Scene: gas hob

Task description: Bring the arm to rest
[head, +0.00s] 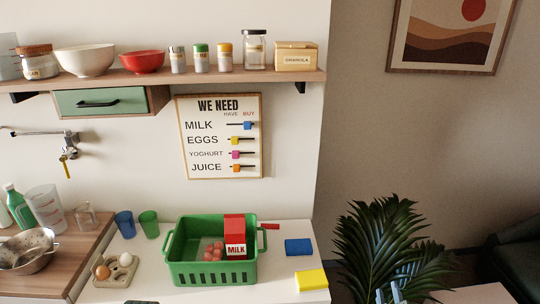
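My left gripper is not in view.
A green basket (212,274) with a red-and-white milk carton (235,234) stands on the counter. Blue (298,246) and yellow (311,280) blocks lie to its right. A wooden shelf (215,77) is above.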

